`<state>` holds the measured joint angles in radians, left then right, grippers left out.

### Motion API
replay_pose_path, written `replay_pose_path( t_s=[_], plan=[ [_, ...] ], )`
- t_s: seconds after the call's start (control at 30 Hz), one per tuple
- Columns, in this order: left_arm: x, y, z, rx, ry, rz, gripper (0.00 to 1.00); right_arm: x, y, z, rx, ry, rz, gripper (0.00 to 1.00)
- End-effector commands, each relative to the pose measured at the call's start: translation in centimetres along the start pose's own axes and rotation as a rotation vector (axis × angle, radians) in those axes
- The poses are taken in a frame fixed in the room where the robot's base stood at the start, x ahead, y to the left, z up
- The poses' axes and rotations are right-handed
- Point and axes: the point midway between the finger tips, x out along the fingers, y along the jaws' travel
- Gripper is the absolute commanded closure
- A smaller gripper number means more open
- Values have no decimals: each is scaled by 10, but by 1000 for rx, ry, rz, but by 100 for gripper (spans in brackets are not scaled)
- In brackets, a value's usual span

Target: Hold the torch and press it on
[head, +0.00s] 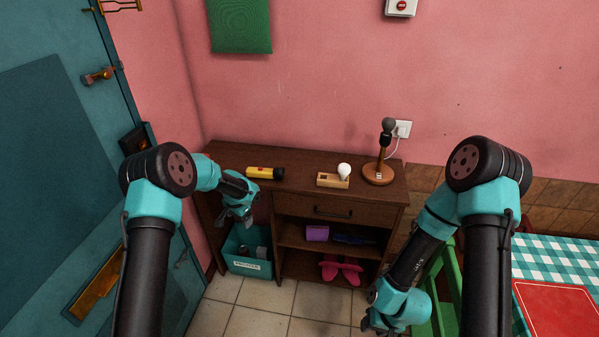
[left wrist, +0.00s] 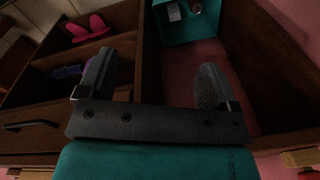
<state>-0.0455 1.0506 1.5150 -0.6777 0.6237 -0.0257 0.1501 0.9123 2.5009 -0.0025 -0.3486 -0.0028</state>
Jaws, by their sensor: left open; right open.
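The torch (head: 264,173) is yellow with a black head and a small red spot on its body. It lies on its side on the left part of the brown cabinet top, its black head pointing right. My left gripper (head: 238,214) is at the cabinet's front left, below and in front of the torch, and not touching it. In the left wrist view my left gripper (left wrist: 155,90) is open and empty, its two fingers apart. The torch is not clearly seen in that view. My right gripper (head: 382,322) is low at the bottom of the head view, away from the cabinet, its fingers mostly unclear.
On the cabinet top (head: 222,158) stand a wooden block with a white bulb (head: 343,171) and a lamp (head: 379,172). A teal bin (head: 240,265) is below left. Shelves hold a purple box (head: 317,233) and pink slippers (head: 341,271). A green chair (head: 443,300) and checked table (head: 560,256) are right.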

Motion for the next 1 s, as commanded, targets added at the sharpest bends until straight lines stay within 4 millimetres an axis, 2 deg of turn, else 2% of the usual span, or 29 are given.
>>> replay_pose_path(
  t_s=[0.1, 0.3, 0.4, 0.5, 0.6, 0.7, 0.87, 1.0],
  plan=[
    [-28, -27, -30, 41, -25, -99, 15, 0, 0, 0, 0, 0, 0, 57],
    [-85, -68, -69, 85, -86, -277, 15, 0, 0, 0, 0, 0, 0, 57],
    [-113, -81, -88, 115, -126, -369, 15, 0, 0, 0, 0, 0, 0, 57],
    [-137, -85, -108, 182, -182, -459, 15, 0, 0, 0, 0, 0, 0, 57],
    [-151, -74, -132, 307, -265, -545, 15, 0, 0, 0, 0, 0, 0, 57],
    [-153, -55, -153, 456, -356, -605, 15, 0, 0, 0, 0, 0, 0, 57],
    [-146, -15, -183, 698, -505, -668, 15, 0, 0, 0, 0, 0, 0, 57],
    [-136, 25, -206, 907, -644, -706, 15, 0, 0, 0, 0, 0, 0, 57]
  ],
)
